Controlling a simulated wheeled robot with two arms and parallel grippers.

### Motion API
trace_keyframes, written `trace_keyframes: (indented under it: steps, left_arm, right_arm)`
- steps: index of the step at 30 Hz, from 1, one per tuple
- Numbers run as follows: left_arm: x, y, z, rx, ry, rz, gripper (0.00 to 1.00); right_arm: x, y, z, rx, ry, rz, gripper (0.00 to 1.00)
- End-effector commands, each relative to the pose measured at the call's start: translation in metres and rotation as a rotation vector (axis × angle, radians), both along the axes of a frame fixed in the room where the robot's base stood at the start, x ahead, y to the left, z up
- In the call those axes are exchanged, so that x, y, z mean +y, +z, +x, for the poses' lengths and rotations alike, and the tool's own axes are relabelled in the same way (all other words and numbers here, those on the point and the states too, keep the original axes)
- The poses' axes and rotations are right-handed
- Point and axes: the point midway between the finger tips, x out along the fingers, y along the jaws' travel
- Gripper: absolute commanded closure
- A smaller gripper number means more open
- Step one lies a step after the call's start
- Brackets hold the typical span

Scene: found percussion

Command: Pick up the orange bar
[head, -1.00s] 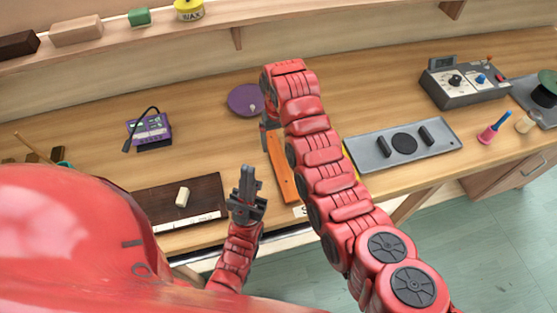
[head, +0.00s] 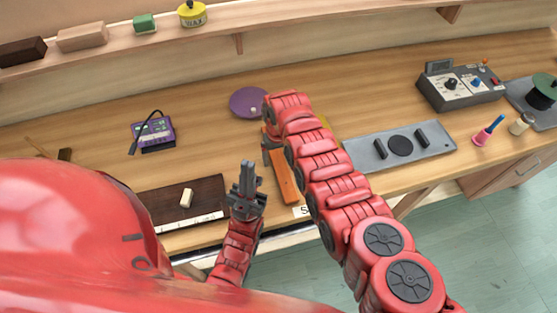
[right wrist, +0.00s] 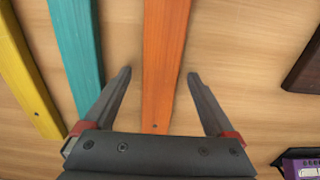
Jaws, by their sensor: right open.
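The orange bar (head: 285,180) lies on the wooden bench, partly hidden by my right arm in the head view. In the right wrist view the orange bar (right wrist: 165,60) runs lengthwise between the two fingers of my right gripper (right wrist: 159,75). The fingers are open, one on each side of the bar with gaps on both sides. In the head view my right gripper (head: 267,147) points down at the bar's far part, mostly hidden by its wrist. My left gripper (head: 247,178) points up near the bench's front edge, left of the bar; its finger gap is unclear.
A teal bar (right wrist: 77,45) and a yellow bar (right wrist: 25,70) lie beside the orange one. A dark board (head: 180,205) with a pale block, a purple device (head: 155,132), a purple disc (head: 249,102) and a grey plate (head: 435,150) are around. Bench between them is bare.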

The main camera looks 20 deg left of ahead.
Motion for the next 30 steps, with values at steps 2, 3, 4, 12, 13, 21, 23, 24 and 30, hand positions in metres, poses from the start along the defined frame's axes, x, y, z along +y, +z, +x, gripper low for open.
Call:
trace_keyframes:
  steps: [2, 3, 4, 12, 13, 21, 23, 24, 30]
  left_arm:
    - [0.0, -0.0001, 0.0001, 0.0, 0.0, 0.0, 1.0]
    - [0.0, 0.0, 0.0, 0.0, 0.0, 0.0, 1.0]
    - [0.0, 0.0, 0.0, 0.0, 0.0, 0.0, 1.0]
    - [0.0, -0.0001, 0.0, 0.0, 0.0, 0.0, 1.0]
    - [0.0, 0.0, 0.0, 0.0, 0.0, 0.0, 1.0]
    - [0.0, -0.0001, 0.0, 0.0, 0.0, 0.0, 1.0]
    - [0.0, 0.0, 0.0, 0.0, 0.0, 0.0, 1.0]
    - [0.0, 0.0001, -0.0001, 0.0, 0.0, 0.0, 1.0]
    - [0.0, -0.0001, 0.0, 0.0, 0.0, 0.0, 1.0]
  right_arm:
    - [0.0002, -0.0002, -0.0001, 0.0, 0.0, 0.0, 0.1]
    - [0.0002, -0.0001, -0.0001, 0.0, 0.0, 0.0, 0.1]
    - [0.0001, -0.0001, -0.0002, 0.0, 0.0, 0.0, 0.1]
    - [0.0, 0.0, -0.0002, 0.001, 0.0, -0.001, 0.48]
    - [0.0001, 0.0, -0.0003, 0.001, 0.0, -0.001, 0.53]
    - [0.0, 0.0001, -0.0004, 0.001, 0.0, -0.001, 1.0]
    - [0.0, 0.0001, -0.0004, 0.001, 0.0, -0.001, 1.0]
    - [0.0, 0.0002, -0.0004, 0.001, 0.0, -0.001, 1.0]
    - [0.0001, 0.0004, -0.0002, 0.001, 0.0, -0.001, 1.0]
